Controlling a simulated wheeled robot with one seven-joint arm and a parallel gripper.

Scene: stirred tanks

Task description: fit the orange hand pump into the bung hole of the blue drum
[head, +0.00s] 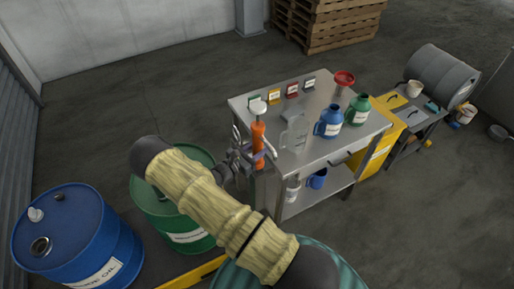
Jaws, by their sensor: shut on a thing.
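The orange hand pump (258,140) is upright at the left edge of the steel table, with a pale grip on top and a pale spout on its right. My gripper (247,156) is shut on its body from the left. The pump's lower end is hidden, so I cannot tell whether it touches anything. The blue drum (112,249) stands at the lower left, apart from the gripper. Its top shows a dark, ringed bung hole (40,246) near the front and a white fitting (35,214) behind it.
A green drum (190,225) stands between the blue drum and the table, partly behind my arm. The steel table (325,150) carries a clear jug (294,133), a blue jug (329,122), a green jug (358,109) and a red funnel (345,78). Floor behind the drums is clear.

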